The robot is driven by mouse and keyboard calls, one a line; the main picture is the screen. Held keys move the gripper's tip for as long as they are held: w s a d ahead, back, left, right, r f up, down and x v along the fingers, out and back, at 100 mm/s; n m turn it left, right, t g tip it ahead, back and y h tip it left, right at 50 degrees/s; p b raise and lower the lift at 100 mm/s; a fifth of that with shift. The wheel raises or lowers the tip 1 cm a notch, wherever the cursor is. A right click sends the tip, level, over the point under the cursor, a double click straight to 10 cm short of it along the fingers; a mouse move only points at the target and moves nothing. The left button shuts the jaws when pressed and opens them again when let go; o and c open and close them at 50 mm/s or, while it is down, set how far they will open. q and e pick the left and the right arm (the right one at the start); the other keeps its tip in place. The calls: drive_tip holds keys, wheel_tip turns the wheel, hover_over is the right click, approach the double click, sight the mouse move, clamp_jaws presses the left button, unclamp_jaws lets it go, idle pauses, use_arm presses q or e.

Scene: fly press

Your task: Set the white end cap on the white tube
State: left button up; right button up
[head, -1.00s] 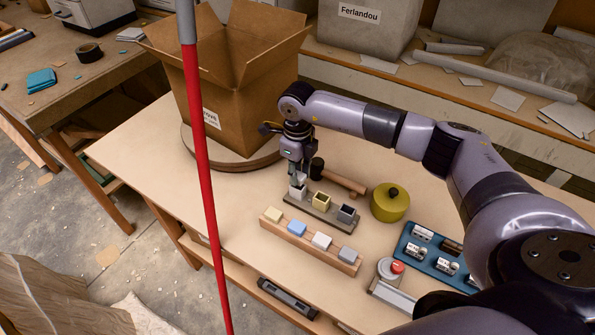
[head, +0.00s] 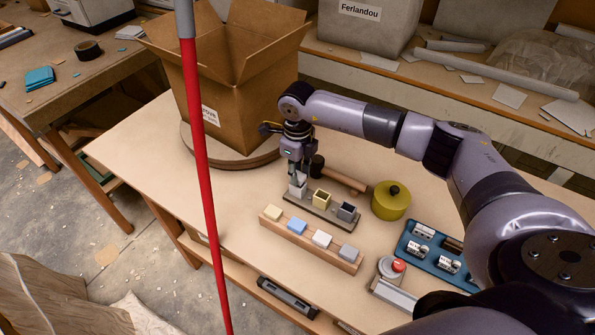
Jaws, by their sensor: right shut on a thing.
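The white tube (head: 298,190) is at the left end of a dark stand (head: 331,219), beside an open yellow tube (head: 321,199) and an open grey tube (head: 347,212). My right gripper (head: 297,176) points down at the white tube's top and is shut on it; its fingers hide part of the rim. The white end cap (head: 321,239) sits on a wooden block (head: 310,247) in front, between a blue cap (head: 297,227) and a grey cap (head: 347,252). A cream cap (head: 272,212) is at the block's left end. My left gripper is out of view.
A cardboard box (head: 238,95) stands behind on a round board. An olive pot (head: 390,200), a blue tray (head: 437,255) with metal parts and a red-button box (head: 397,266) are to the right. A red pole (head: 204,170) crosses the view.

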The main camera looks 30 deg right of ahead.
drive_tip(key=shift+f+b, duration=0.25)
drive_tip(key=shift+b, duration=0.05)
idle(0.4)
idle(0.3)
drive_tip(key=o, duration=0.9)
drive_tip(key=shift+o, duration=0.6)
drive_tip(key=shift+r+p, duration=2.2)
drive_tip(key=shift+r, duration=1.35)
